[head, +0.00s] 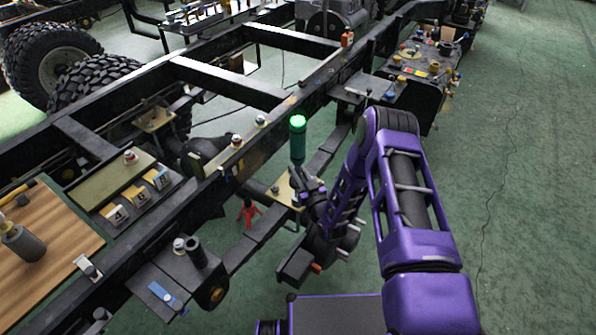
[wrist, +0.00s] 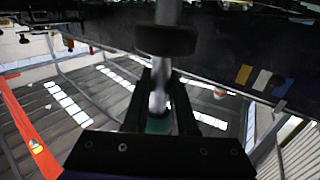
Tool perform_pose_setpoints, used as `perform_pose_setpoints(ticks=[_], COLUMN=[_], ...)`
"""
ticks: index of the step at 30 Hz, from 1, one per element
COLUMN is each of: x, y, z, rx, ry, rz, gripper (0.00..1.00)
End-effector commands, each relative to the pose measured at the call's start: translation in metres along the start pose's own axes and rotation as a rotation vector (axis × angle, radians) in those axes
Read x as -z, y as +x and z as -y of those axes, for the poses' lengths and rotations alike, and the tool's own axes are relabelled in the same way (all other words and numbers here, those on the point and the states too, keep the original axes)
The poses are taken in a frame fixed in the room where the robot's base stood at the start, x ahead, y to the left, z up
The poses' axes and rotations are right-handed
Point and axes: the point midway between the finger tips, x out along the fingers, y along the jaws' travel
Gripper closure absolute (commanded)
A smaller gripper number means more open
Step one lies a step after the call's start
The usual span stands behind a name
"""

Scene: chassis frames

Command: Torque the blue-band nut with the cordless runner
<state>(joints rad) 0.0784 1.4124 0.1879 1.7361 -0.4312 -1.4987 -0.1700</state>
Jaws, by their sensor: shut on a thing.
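My gripper (head: 303,188) is shut on the cordless runner (head: 298,145), a dark green cylinder standing about upright with a bright green glowing top. In the wrist view my gripper (wrist: 160,102) holds a silver shaft with a dark collar (wrist: 166,40) above the fingers and some teal below. The runner is beside the near chassis rail (head: 245,160), in front of it from the head camera. I cannot tell which nut carries the blue band. A blue strip (head: 162,292) lies on a dark bracket at the lower left. Yellow, white and blue marks (wrist: 282,88) show on the dark rail in the wrist view.
A wooden board (head: 40,245) with tools is at the far left. A red stand (head: 248,212) is below the rail. The green floor at right is clear.

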Motion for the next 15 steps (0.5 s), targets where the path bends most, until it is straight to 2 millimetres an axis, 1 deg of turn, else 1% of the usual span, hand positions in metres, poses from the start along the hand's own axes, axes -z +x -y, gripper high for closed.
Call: perform_pose_setpoints(ticks=[1,5,15], x=[-0.004,-0.004,0.010], y=[-0.002,-0.002,-0.001], z=[0.000,0.000,0.000], rx=[0.000,0.000,0.000], ry=[0.001,0.001,0.000], rz=[0.012,0.011,0.004], gripper=[1.00,1.00,1.00])
